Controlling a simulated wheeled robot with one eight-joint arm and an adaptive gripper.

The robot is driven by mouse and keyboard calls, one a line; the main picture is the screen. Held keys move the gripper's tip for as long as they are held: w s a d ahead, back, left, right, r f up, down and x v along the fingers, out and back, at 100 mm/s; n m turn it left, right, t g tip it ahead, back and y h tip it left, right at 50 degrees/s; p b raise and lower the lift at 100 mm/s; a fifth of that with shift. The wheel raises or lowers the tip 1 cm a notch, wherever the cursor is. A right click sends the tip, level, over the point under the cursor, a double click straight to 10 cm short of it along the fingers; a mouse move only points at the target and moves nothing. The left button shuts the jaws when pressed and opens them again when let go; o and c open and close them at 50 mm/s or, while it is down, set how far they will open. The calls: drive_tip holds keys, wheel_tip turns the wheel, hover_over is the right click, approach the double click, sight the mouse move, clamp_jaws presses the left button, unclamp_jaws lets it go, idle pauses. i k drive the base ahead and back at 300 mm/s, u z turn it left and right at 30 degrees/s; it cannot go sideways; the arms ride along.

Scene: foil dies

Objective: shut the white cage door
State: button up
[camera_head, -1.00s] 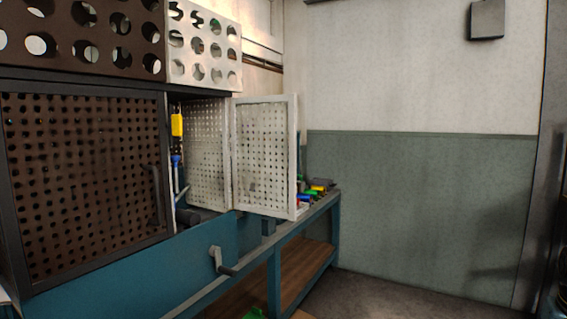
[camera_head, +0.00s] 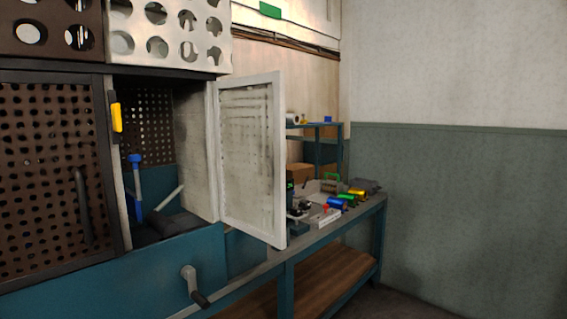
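The white cage door (camera_head: 248,150) stands wide open, swung outward to the right of the opening. It is a perforated panel in a plain white frame, hinged at the right side of the opening. The cage (camera_head: 150,190) behind it is open and shows a blue-topped post and a grey lever inside. A yellow part (camera_head: 116,116) sits on the post at the left edge of the opening. My gripper is not in view.
A dark brown perforated door (camera_head: 45,170) covers the left part of the machine. A crank handle (camera_head: 195,285) sticks out of the blue front panel. A blue bench (camera_head: 372,215) with several coloured rolls stands behind the white door. The right side is clear floor and wall.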

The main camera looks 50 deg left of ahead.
sight(240, 211)
drive_tip(key=i, duration=2.15)
drive_tip(key=u, duration=4.1)
drive_tip(key=i, duration=1)
